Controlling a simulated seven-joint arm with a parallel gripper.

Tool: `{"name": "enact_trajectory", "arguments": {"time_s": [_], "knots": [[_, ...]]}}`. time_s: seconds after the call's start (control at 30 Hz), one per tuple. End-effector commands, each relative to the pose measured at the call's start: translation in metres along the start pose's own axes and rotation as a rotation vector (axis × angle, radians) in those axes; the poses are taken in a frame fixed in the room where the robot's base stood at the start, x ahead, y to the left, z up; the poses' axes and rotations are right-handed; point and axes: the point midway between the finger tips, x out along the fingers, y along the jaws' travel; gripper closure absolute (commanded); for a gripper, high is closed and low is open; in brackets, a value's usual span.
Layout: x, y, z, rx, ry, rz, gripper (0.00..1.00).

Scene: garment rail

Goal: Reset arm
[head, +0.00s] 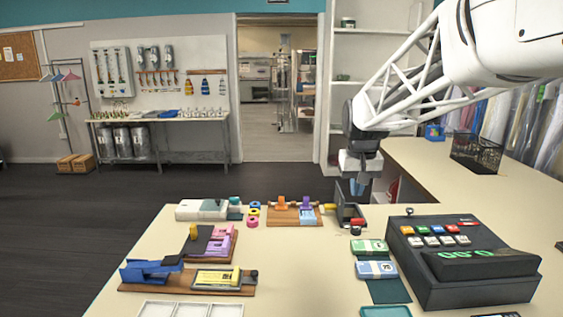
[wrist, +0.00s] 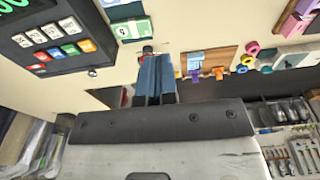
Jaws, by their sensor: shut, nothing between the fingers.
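My gripper (head: 358,187) hangs from my white lattice arm at the right of the head view, pointing down above the far edge of the counter. In the wrist view its two dark blue fingers (wrist: 154,80) lie side by side, shut, with nothing between them. Behind the fingers in the head view, a small dark box (head: 349,213) stands at the counter's far edge. I cannot tell exactly how high the fingertips are above it.
A dark cash register (head: 455,262) stands at the right of the counter (head: 300,270), with banded note stacks (head: 372,258) beside it. Staplers, tape rolls (head: 253,214) and wooden trays (head: 295,218) lie left. A black mesh basket (head: 476,153) stands on the right-hand counter. Bagged garments hang behind it.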

Motion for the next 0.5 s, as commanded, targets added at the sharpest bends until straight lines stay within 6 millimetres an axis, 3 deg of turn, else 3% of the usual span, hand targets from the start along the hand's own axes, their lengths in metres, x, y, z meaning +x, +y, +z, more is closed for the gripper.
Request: {"name": "enact_trajectory", "arguments": {"time_s": [0.5], "knots": [[-0.008, 0.0, 0.135, 0.003, 0.042, 0.001, 1.0]]}}
